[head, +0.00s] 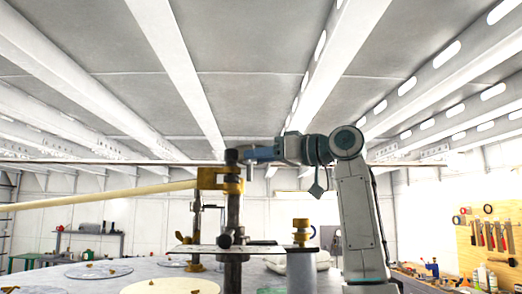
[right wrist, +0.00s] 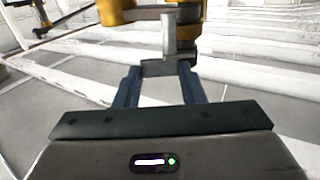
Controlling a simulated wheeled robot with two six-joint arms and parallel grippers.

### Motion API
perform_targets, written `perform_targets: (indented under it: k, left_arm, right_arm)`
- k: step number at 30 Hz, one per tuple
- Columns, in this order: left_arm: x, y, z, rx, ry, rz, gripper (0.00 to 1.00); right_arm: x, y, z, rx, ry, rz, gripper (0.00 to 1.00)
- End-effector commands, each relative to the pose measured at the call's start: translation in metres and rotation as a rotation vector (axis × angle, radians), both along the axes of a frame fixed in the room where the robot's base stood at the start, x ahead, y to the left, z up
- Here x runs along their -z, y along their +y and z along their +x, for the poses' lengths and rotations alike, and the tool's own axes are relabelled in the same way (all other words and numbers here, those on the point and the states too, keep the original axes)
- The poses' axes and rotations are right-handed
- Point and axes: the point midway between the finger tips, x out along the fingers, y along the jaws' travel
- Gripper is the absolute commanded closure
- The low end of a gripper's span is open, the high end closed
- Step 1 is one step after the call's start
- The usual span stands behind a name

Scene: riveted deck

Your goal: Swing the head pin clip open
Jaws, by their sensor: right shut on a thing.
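My right gripper (head: 256,154) reaches in from the right at the top of a dark upright post (head: 233,215). A yellow clamp head (head: 212,179) sits around the post, with a long pale pole (head: 110,195) running left from it. In the right wrist view my right gripper (right wrist: 160,88) has its blue fingers shut on a small grey metal clip (right wrist: 168,42). The clip stands in front of the yellow head parts (right wrist: 188,48). In the head view the clip is mostly hidden by the fingers. My left gripper is not in view.
A round grey table (head: 75,280) carries pale discs (head: 98,271) and small yellow parts. A second thin stand (head: 196,225) is behind the post, and a yellow-topped fitting (head: 301,228) stands to the right. A tool board (head: 490,235) hangs at far right.

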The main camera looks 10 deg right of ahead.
Motion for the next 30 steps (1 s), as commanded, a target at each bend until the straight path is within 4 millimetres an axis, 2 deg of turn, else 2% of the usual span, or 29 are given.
perform_targets:
  k: [1, 3, 9, 18, 30]
  left_arm:
    - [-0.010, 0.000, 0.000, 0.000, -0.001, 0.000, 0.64]
    - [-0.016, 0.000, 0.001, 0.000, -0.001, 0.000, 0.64]
    - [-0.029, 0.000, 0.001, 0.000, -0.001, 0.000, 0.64]
    - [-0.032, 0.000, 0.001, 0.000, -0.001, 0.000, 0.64]
    - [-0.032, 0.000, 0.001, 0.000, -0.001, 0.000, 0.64]
  right_arm:
    - [-0.005, -0.002, 0.003, -0.038, 0.004, 0.002, 0.86]
    - [-0.005, -0.002, 0.005, -0.099, 0.004, 0.002, 0.86]
    - [-0.003, -0.002, 0.008, -0.262, 0.004, 0.002, 0.86]
    - [-0.001, -0.001, 0.012, -0.438, 0.001, 0.002, 0.86]
    - [-0.001, 0.000, 0.014, -0.513, -0.002, 0.000, 0.86]
